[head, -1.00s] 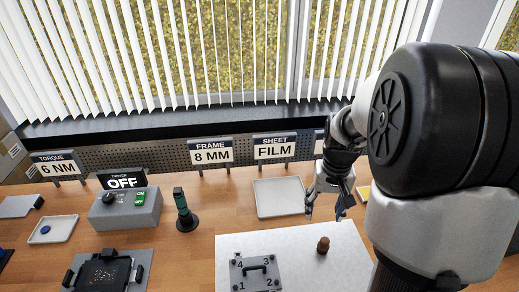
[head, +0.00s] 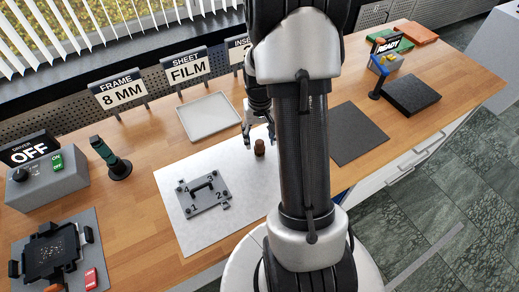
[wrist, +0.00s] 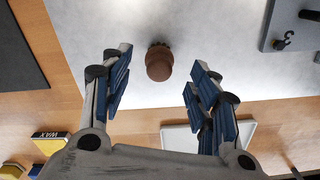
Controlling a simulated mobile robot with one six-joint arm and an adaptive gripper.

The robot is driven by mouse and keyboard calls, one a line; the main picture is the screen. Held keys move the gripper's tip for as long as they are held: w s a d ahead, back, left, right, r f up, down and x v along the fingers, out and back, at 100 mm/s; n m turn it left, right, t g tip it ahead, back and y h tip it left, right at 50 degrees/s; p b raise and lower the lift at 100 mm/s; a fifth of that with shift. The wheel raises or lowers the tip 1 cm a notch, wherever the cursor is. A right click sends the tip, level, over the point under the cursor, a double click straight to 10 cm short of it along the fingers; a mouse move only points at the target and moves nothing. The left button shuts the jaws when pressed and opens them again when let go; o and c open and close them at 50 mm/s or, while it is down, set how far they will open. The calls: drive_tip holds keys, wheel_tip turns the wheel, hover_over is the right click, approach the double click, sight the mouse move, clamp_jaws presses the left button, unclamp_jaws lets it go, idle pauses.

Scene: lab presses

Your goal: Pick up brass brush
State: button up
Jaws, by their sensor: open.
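A small brown knob-like piece (head: 259,147), which looks like the brass brush, stands upright on the white mat (head: 222,233), close to its right side. In the wrist view the brown piece (wrist: 159,63) is seen end-on, with a darker toothed edge on its far side. My gripper (head: 259,136) is open and empty, just behind and above the piece. In the wrist view my gripper's (wrist: 160,75) blue-padded fingers are spread wide, and the piece appears between and slightly beyond their tips, apart from both. My arm hides part of the bench in the head view.
A grey plate with a handle and numbered corners (head: 203,206) lies left on the mat. An empty pale tray (head: 208,117) lies behind the mat, and a dark green upright tool (head: 110,158) stands left. A dark pad (head: 357,133) lies right of my arm.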

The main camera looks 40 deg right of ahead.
sight(260, 142)
wheel_tip(260, 142, down, 5)
drive_tip(key=shift+w+d+f+b, duration=0.1)
drive_tip(key=shift+w+f+b, duration=0.1)
drive_tip(key=shift+b, duration=0.95)
drive_tip(key=shift+c, duration=0.4)
drive_tip(key=c, duration=1.1)
drive_tip(key=shift+r, duration=0.2)
wheel_tip(260, 142, up, 20)
drive_tip(key=p, duration=0.6)
drive_tip(key=shift+f, duration=0.15)
